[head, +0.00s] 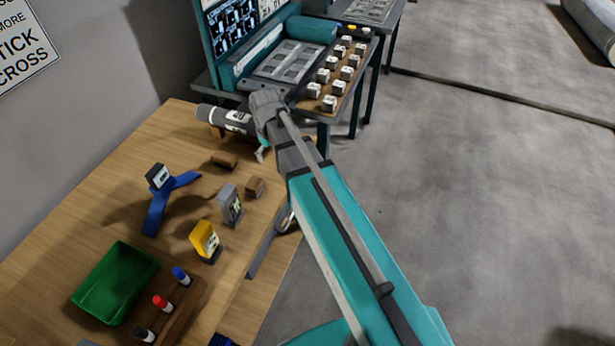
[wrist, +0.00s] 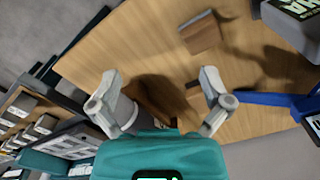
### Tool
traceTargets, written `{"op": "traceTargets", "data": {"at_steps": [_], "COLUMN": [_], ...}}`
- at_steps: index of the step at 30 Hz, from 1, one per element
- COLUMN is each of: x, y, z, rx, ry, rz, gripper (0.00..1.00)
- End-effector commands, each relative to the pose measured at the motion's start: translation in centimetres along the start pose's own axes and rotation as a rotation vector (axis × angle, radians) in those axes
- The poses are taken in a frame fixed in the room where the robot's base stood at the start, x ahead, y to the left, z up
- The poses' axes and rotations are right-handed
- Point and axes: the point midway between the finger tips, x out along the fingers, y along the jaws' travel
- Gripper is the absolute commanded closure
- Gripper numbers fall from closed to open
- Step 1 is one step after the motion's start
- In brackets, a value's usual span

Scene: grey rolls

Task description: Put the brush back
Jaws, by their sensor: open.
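I cannot tell for sure which thing is the brush. Two small brown blocks lie on the wooden table (head: 180,130): one at the back (head: 225,160), one nearer the right edge (head: 255,187). In the wrist view, one block (wrist: 201,34) lies beyond my fingertips and the other (wrist: 192,90) shows partly beside the right finger. My gripper (head: 261,153) is above the table's back right edge in the head view, mostly hidden by my arm. In the wrist view my gripper (wrist: 160,76) is open, with nothing between its fingers.
A blue stand (head: 158,207) with a black labelled block, a grey labelled block (head: 230,204) and a yellow one (head: 206,239) stand on the table. A green bin (head: 115,281) and a wooden marker holder (head: 190,300) are in front. A teal machine (head: 262,50) stands behind.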

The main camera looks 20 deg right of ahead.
Motion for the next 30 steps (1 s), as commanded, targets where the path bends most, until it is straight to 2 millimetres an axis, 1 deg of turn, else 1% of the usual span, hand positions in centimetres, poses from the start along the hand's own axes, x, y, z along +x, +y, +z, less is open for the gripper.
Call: {"op": "traceTargets", "data": {"at_steps": [1,3,6,9,12,14,30], "x": [0.0,0.0,0.0,0.0,0.0,0.0,0.0], "y": [0.5,1.3,1.9,2.4,2.6,2.7,2.7], "z": [3.8,7.0,10.6,12.9,14.0,14.2,14.1], "rx": [0.068,0.158,0.265,0.339,0.38,0.391,0.39], "ry": [0.0,0.0,0.0,0.0,0.0,0.0,0.0], "rz": [0.0,0.0,0.0,0.0,0.0,0.0,0.0], "gripper": [0.02,0.02,0.02,0.02,0.02,0.02,0.02]}}
